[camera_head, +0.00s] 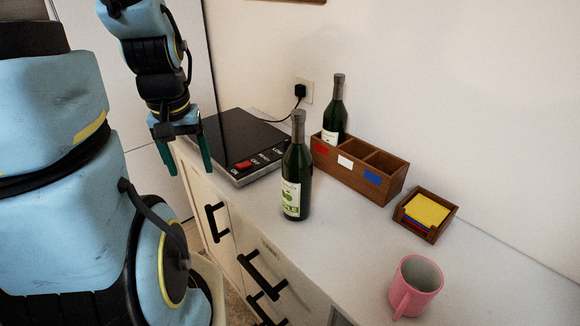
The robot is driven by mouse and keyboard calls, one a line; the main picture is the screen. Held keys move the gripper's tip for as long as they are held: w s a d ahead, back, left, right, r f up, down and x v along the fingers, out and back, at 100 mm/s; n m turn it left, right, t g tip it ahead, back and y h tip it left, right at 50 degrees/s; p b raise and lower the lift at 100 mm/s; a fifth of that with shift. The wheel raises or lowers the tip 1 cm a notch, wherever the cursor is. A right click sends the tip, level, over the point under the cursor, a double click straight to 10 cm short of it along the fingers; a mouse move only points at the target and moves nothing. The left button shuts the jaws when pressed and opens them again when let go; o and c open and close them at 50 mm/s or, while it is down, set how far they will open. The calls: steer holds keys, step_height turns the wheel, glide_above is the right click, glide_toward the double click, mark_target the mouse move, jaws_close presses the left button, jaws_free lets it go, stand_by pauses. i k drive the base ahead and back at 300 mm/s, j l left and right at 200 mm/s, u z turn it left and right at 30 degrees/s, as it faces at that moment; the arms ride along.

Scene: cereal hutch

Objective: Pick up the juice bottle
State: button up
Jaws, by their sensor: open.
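A green glass bottle with a white label and a green apple picture (296,170) stands upright near the front edge of the white counter. A second dark green bottle (334,112) stands upright in the left compartment of a wooden box, its lower part hidden by the box. I cannot tell from the labels for certain which is the juice bottle; the front label ends in "LE" and shows an apple. My gripper (187,168) is open and empty, pointing down at the left front edge of the counter, left of both bottles and apart from them.
The wooden box (384,196) has red, white and blue tags. A black hot plate (234,138) lies left of the front bottle, plugged into the wall. A pink mug (415,287) and a small tray (439,236) of coloured notes stand at right.

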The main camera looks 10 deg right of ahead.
mark_target(297, 161)
steer(key=i+j, duration=0.15)
steer(key=j, duration=0.15)
steer(key=i+j+z, duration=0.15)
steer(key=j, duration=0.2)
steer(key=i+j, duration=0.15)
steer(key=j, duration=0.2)
steer(key=i+j+z, duration=0.1)
steer(key=j, duration=0.2)
steer(key=i+j, duration=0.15)
steer(key=j, duration=0.2)
steer(key=i+z, duration=0.1)
steer(key=z, duration=0.4)
steer(key=i+z, duration=0.1)
steer(key=z, duration=0.4)
steer(key=i+j+z, duration=0.1)
steer(key=z, duration=0.4)
steer(key=i+j, duration=0.15)
